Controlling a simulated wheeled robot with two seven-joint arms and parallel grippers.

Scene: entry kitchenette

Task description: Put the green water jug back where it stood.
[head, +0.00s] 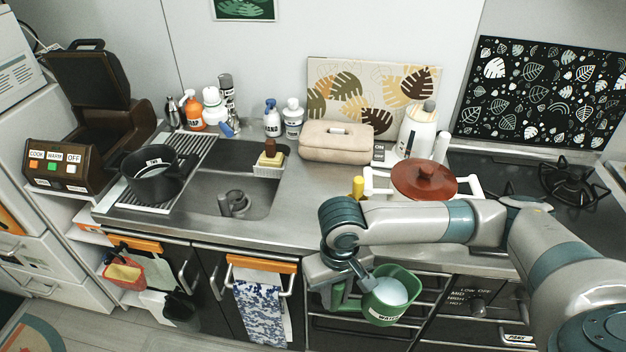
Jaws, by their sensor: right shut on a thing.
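The green water jug (382,308) shows at the lower middle of the head view, with a white label on its side and pale contents inside. My right gripper (357,284) is shut on it at its left side, where a green part, perhaps the handle, shows beside the fingers. The jug hangs in front of the counter's front edge, before the dark drawers, and looks slightly tilted. My right arm reaches in from the right, across the front of the counter. My left gripper is not in view.
A black pot (157,178) stands on the drainer.

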